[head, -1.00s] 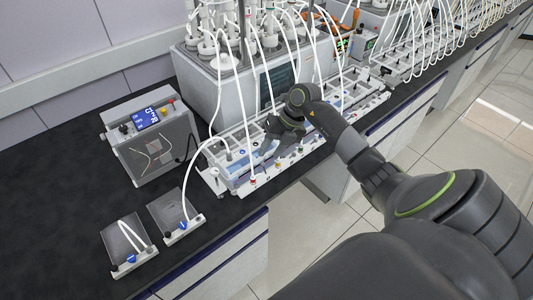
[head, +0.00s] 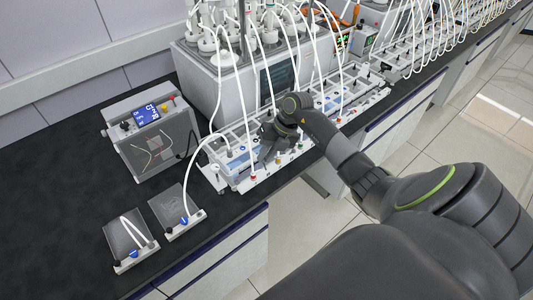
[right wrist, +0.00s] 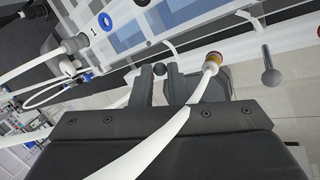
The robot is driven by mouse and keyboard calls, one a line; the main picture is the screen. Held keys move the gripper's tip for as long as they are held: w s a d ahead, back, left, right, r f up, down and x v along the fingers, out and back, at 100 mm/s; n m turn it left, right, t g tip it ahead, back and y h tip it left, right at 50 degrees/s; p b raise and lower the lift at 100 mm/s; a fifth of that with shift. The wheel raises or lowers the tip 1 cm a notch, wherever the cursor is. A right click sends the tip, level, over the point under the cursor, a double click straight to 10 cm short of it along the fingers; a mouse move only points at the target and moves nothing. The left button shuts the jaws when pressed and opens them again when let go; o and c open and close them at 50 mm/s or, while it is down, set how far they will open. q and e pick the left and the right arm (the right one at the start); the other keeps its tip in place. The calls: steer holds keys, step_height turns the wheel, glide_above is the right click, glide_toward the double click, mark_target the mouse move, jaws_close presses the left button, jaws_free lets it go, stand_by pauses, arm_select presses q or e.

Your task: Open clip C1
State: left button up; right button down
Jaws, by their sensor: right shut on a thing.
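My right gripper (head: 264,157) is at the front of the first long tray of the reactor row, among white tubes. In the right wrist view its two dark fingers (right wrist: 161,84) stand on either side of a small dark ball-ended knob (right wrist: 158,68), with a narrow gap between them; they are shut on it. I take this knob for the handle of clip C1, but no C1 label is readable. A similar grey ball-ended lever (right wrist: 268,68) stands free to the right. My left gripper is not in view.
A white tube with a yellow-red end fitting (right wrist: 213,62) is close beside the right finger and crosses the gripper. A port marked 1 with a blue ring (right wrist: 105,21) is at upper left. A grey meter box (head: 152,138) and two small tube plates (head: 130,244) stand left on the black bench.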

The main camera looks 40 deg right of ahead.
steer(key=shift+s+d+f+t+b, duration=0.15)
steer(key=shift+s+t+b, duration=0.4)
steer(key=shift+t+b, duration=0.5)
steer(key=shift+s+d+f+n+t+y+b, duration=0.15)
steer(key=shift+s+n+t+y+b, duration=0.4)
steer(key=shift+t+b, duration=1.05)
steer(key=shift+s+a+f+n+t+y+b, duration=0.1)
steer(key=shift+s+f+n+t+b, duration=0.2)
steer(key=shift+s+t+b, duration=1.2)
steer(key=shift+s+d+f+n+t+y+b, duration=0.15)
steer(key=shift+n+t+y+b, duration=0.25)
steer(key=shift+t+b, duration=1.3)
steer(key=shift+w+a+g+b, duration=0.1)
steer(key=shift+g+b, duration=0.4)
steer(key=shift+g, duration=0.05)
steer(key=c, duration=1.4)
jaws_free()
